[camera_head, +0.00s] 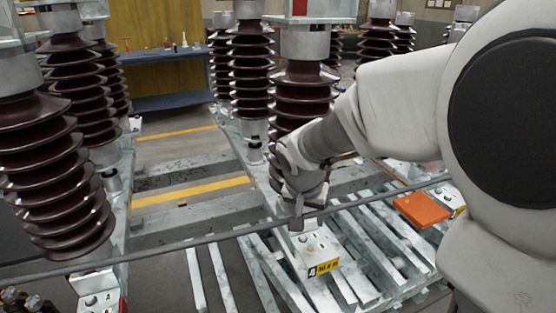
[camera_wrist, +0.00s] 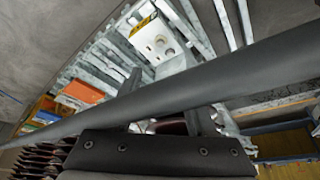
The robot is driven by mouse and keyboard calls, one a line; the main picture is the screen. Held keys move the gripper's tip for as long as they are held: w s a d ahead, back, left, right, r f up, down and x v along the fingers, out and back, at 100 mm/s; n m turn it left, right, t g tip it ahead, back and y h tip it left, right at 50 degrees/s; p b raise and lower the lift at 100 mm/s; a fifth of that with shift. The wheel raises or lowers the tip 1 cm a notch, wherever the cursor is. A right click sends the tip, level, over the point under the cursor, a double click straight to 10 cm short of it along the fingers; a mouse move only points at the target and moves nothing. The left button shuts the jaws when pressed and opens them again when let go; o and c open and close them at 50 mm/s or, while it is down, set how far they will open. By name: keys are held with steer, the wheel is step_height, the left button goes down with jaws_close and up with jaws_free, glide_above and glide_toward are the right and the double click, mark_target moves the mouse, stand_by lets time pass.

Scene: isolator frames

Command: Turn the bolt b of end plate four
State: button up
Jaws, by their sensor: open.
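End plate four (camera_head: 325,250) is a white block with a yellow label marked 4, on the metal frame at the lower middle of the head view. Small bolts (camera_head: 310,247) stand on its top; I cannot tell which is bolt b. My gripper (camera_head: 296,222) points down just above and behind the plate, apart from it. In the wrist view, the plate (camera_wrist: 153,38) and its yellow label lie beyond my open fingers (camera_wrist: 160,70). A round bolt head or hole shows on the plate, and nothing is between the fingers.
A long grey rod (camera_head: 225,234) runs across the scene close to my gripper; in the wrist view it (camera_wrist: 250,75) crosses in front of the fingers. Brown ribbed insulators (camera_head: 300,95) stand behind and at left. An orange block (camera_head: 422,209) lies at right. Metal slats surround the plate.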

mark_target(310, 247)
steer(key=b+x, duration=0.4)
steer(key=x, duration=1.3)
steer(key=shift+w+f, duration=0.1)
steer(key=shift+f, duration=0.1)
jaws_close()
